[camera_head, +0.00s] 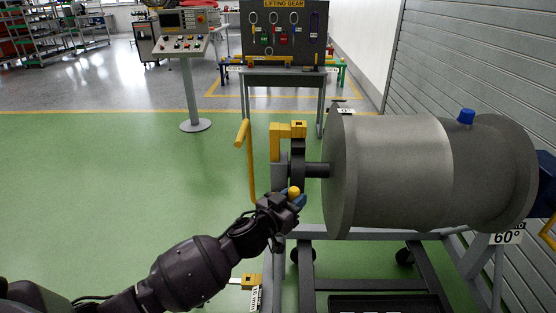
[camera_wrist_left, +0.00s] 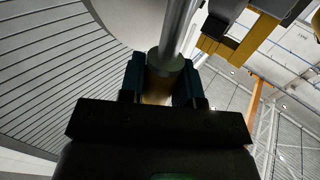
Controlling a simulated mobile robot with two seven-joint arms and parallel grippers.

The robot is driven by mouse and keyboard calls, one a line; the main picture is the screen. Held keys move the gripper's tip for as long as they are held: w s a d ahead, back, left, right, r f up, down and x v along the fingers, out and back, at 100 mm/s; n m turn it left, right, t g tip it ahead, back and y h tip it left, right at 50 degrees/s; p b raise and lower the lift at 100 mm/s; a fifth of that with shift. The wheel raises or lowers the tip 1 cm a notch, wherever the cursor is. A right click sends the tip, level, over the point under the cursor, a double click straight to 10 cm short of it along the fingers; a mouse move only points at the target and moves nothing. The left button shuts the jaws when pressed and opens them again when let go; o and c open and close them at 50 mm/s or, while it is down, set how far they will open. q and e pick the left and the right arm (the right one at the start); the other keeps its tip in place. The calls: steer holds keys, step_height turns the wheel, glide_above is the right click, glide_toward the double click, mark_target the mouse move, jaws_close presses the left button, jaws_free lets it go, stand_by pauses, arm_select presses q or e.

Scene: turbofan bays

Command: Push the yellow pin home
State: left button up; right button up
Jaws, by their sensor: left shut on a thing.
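The yellow pin (camera_head: 293,191) shows its yellow head at the fingers of my left gripper (camera_head: 290,198), just below and left of the engine's shaft end. In the left wrist view my left gripper (camera_wrist_left: 162,82) has its two dark fingers closed on the pin's head, and the pin's grey metal shank (camera_wrist_left: 177,32) runs up and away from them. The head is partly hidden by the fingers. Where the shank's far end sits cannot be told from these views. My right gripper is not in view.
A grey engine drum (camera_head: 395,170) lies on a wheeled grey stand (camera_head: 418,282) at the right. A yellow bracket (camera_head: 276,142) and a yellow handle (camera_head: 246,160) stand above my gripper. A control console (camera_head: 187,45) and a lifting-gear board (camera_head: 283,45) stand behind. Green floor at left is clear.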

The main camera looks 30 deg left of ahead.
arm_select(q)
steer(key=w+a+r+h+b, duration=0.1)
steer(key=w+a+r+b, duration=0.2)
steer(key=w+a, duration=0.8)
steer(key=shift+w+m, duration=0.4)
steer(key=shift+w, duration=0.6)
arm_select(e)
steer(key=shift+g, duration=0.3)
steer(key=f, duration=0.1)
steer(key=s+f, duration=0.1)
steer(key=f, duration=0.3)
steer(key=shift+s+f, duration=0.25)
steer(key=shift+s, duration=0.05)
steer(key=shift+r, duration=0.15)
arm_select(q)
steer(key=shift+f+b, duration=0.6)
steer(key=shift+f, duration=1.15)
steer(key=shift+f+b, duration=0.45)
steer(key=shift+f, duration=0.6)
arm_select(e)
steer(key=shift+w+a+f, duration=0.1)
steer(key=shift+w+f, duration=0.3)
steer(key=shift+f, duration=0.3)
